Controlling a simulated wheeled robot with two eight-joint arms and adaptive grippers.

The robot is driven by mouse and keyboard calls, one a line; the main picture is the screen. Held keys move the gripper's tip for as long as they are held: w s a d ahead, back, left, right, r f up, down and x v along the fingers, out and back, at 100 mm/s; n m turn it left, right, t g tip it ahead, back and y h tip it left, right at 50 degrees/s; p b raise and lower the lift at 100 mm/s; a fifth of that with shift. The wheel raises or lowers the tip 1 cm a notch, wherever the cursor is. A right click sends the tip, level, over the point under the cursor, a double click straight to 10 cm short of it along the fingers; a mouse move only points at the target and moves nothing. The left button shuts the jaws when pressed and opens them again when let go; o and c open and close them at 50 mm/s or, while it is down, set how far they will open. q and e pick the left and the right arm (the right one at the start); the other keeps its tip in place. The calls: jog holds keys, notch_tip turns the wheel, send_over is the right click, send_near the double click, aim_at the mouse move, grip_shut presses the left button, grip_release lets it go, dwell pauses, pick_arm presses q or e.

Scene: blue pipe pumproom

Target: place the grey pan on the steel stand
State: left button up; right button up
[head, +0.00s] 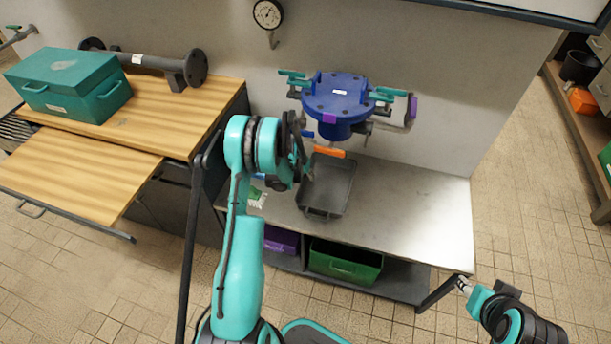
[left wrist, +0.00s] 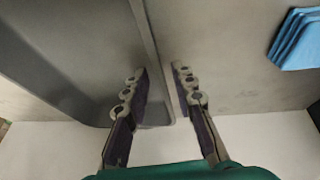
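The grey pan (head: 328,184), a rectangular dark tray, is at the steel stand's top (head: 405,208), below the blue flanged pipe piece; whether it touches the top is unclear. My left gripper (head: 303,160) is at the pan's left side in the head view, partly hidden by its own wrist. In the left wrist view, my left gripper's fingers (left wrist: 161,75) are spread apart, with the pan's rim (left wrist: 147,45) running between them. The pan's inside (left wrist: 70,50) fills the upper left there. My right gripper (head: 464,287) is at the stand's front right corner, small and seen edge-on.
A blue flanged pipe piece (head: 340,97) with teal handles overhangs the pan. A blue folded thing (left wrist: 297,38) lies nearby. Purple (head: 281,240) and green (head: 345,262) bins sit below. A wooden bench (head: 80,180) holds a teal toolbox (head: 68,84). The stand's right side is clear.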

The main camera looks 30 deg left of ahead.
pick_arm(q)
jog(key=p+v, duration=0.2)
jog(key=v, duration=0.5)
jog(key=shift+p, duration=0.3)
pick_arm(e)
notch_tip(320, 180, up, 3)
